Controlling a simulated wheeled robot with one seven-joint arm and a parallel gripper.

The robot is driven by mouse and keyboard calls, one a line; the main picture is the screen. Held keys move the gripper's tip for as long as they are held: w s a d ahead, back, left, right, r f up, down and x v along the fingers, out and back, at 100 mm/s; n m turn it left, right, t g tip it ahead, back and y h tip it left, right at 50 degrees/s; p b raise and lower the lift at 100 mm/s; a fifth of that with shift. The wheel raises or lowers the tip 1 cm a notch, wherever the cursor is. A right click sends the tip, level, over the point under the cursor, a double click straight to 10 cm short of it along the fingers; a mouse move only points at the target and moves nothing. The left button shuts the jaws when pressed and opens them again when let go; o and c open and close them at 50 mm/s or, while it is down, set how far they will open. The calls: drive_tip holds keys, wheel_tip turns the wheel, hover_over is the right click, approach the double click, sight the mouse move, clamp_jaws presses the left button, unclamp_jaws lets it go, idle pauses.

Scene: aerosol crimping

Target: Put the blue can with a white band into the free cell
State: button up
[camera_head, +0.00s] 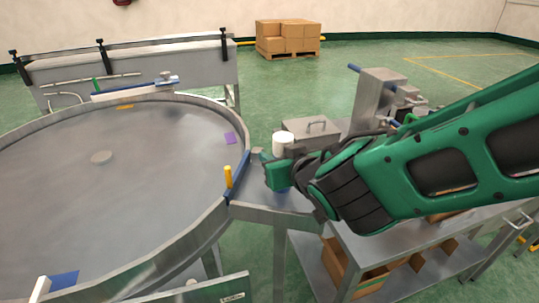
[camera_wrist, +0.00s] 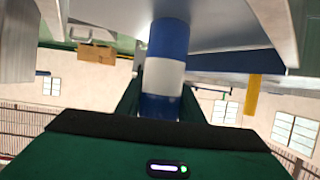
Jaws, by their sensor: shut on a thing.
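The blue can with a white band (camera_wrist: 165,75) stands between the fingers of my gripper (camera_wrist: 160,100) in the wrist view, which looks upside down. The gripper is shut on it. The can's far end is close to a grey metal surface; I cannot tell whether they touch. In the head view my gripper (camera_head: 276,172) is over the small metal shelf beside the round table, and a bit of the can's blue (camera_head: 282,190) shows under it. The rest of the can is hidden by the gripper. I cannot make out a free cell in either view.
A large round metal table (camera_head: 110,195) fills the left, with a yellow post (camera_head: 228,177) and blue guide (camera_head: 238,178) at its edge. A white cylinder (camera_head: 282,143) and a lidded metal box (camera_head: 311,132) are behind my gripper. Metal machinery (camera_head: 378,92) stands right of them.

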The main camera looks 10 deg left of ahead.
drive_tip(key=shift+f, duration=0.1)
drive_tip(key=o, duration=1.2)
drive_tip(key=shift+c, duration=0.2)
